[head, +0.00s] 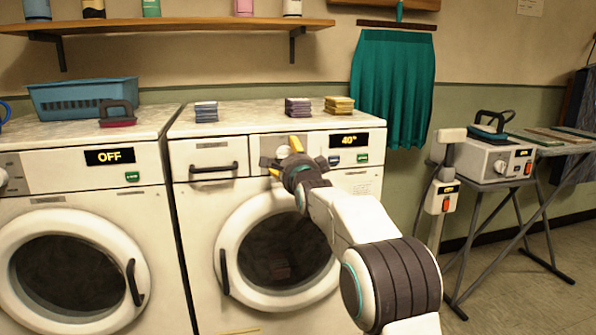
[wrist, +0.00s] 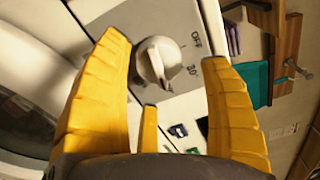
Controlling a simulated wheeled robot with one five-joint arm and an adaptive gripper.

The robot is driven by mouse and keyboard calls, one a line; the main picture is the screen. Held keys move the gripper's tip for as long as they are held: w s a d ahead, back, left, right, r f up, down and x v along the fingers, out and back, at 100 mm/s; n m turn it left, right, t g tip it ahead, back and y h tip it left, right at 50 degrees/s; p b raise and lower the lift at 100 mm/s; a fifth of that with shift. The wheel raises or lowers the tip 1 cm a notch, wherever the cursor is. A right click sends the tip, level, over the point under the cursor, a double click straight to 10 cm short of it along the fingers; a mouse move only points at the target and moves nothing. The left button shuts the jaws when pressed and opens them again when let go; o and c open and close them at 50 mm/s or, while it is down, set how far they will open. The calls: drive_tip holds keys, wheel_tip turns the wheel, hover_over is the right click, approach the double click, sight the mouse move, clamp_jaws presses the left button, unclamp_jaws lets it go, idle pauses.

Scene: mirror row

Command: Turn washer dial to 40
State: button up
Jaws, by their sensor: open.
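The washer dial (wrist: 158,62) is a white knob on the right washer's panel. In the wrist view it sits between the open yellow fingers of my gripper (wrist: 170,85), with OFF and 30 marks beside it. I cannot tell whether the fingers touch it. In the head view my gripper (head: 284,157) is in front of the panel and partly covers the dial. The right washer's display (head: 349,141) reads 40°. A green button (head: 334,160) is below the display.
The left washer (head: 80,240) has a display (head: 109,156) reading OFF. A drawer handle (head: 214,168) is left of the dial. Folded cloths (head: 297,107) lie on top of the right washer. An ironing board (head: 555,145) with a control box (head: 495,160) stands at the right.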

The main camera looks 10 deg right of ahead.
drive_tip(key=s, duration=0.9)
drive_tip(key=shift+s, duration=0.4)
drive_tip(key=shift+r, duration=0.1)
drive_tip(key=s+r+n+g+p, duration=0.3)
drive_tip(key=s+n+g+p, duration=0.4)
drive_tip(key=s+p, duration=0.8)
drive_tip(key=s+r+n+g+p, duration=0.4)
drive_tip(key=s+n+p, duration=0.9)
drive_tip(key=s, duration=1.4)
drive_tip(key=g+p, duration=0.3)
drive_tip(key=shift+a+g, duration=0.25)
drive_tip(key=shift+g, duration=0.05)
